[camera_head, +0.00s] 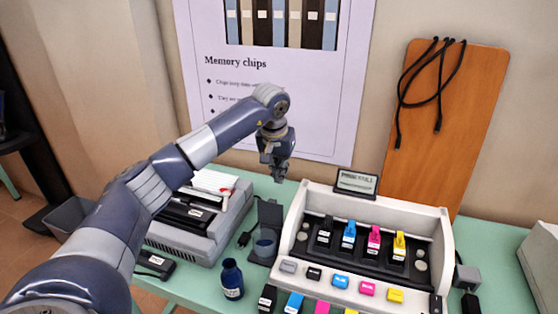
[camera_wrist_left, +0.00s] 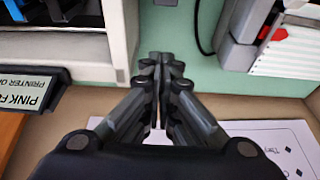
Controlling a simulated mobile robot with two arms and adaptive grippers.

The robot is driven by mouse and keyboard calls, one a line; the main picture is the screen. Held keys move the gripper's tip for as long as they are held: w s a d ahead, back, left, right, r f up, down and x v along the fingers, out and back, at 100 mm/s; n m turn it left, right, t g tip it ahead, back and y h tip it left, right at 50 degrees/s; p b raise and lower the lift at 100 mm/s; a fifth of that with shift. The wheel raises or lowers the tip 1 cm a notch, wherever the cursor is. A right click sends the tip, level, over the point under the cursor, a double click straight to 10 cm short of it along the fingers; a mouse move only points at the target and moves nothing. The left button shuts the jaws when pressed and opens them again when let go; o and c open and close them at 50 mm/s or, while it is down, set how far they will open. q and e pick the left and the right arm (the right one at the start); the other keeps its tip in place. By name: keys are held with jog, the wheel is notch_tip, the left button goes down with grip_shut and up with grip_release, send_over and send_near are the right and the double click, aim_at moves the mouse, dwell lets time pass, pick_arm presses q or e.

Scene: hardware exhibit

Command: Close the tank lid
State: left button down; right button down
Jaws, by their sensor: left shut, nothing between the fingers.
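My left gripper (camera_head: 279,177) is shut and empty. It hangs in the air near the wall poster, behind the left end of the white ink unit. In the left wrist view its closed fingertips (camera_wrist_left: 161,62) are together, over the green tabletop. The white ink unit (camera_head: 446,240) has a dark recess with black, cyan, magenta and yellow (camera_head: 399,246) upright pieces. Left of it stands a small dark holder with a raised dark panel (camera_head: 270,216) and a round bluish part (camera_head: 264,247). I cannot tell which part is the tank lid. My right gripper is not in view.
A grey printer (camera_head: 217,239) stands left on the green table (camera_head: 185,284). A dark blue bottle (camera_head: 232,280) stands in front. A small sign (camera_head: 356,181) is behind the ink unit. An orange board (camera_head: 456,120) with a hanging black cable leans on the wall.

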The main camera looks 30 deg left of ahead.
aim_at(272, 211)
pick_arm(q)
jog(key=s+f+p, duration=0.2)
jog(key=s+f, duration=0.1)
jog(key=shift+d, duration=0.4)
dwell(0.4)
